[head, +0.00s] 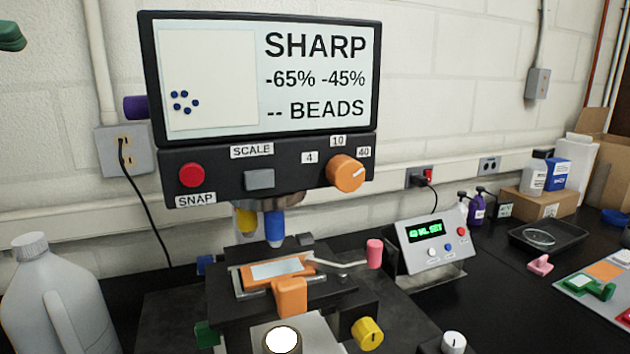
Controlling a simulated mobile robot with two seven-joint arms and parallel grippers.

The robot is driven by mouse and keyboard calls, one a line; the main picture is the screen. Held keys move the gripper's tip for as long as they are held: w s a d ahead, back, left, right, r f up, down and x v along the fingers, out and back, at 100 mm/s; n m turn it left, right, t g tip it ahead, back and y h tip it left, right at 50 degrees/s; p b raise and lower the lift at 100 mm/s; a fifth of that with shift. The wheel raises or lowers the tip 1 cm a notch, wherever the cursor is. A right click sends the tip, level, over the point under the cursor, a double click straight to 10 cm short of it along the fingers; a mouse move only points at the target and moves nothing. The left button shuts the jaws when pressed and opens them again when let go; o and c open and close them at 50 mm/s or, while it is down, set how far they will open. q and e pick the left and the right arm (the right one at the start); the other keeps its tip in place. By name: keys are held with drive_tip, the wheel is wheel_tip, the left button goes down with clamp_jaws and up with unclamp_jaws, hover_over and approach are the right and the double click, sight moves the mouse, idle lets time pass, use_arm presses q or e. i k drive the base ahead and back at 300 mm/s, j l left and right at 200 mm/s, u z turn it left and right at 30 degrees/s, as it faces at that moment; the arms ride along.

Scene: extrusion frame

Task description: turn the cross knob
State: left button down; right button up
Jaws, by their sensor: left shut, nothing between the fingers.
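No knob in view carries a readable "cross" label, so I cannot tell which one is the cross knob. A yellow knob (368,333) with a dark mark sits at the stage's front right. A white knob (454,342) is lower right, cut by the bottom edge. A green knob (206,333) is at the stage's left. An orange dial (346,173) sits under the screen, its pointer toward 40. My right gripper is out of view.
The screen (313,80) reads SHARP, -65% -45% and BEADS. The stage holds a slide (277,270) under the blue objective (274,228). A pink-handled lever (374,253) juts right. A white jug (60,310) stands at left, a control box (433,241) at right.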

sight(365, 332)
drive_tip(key=k, duration=1.4)
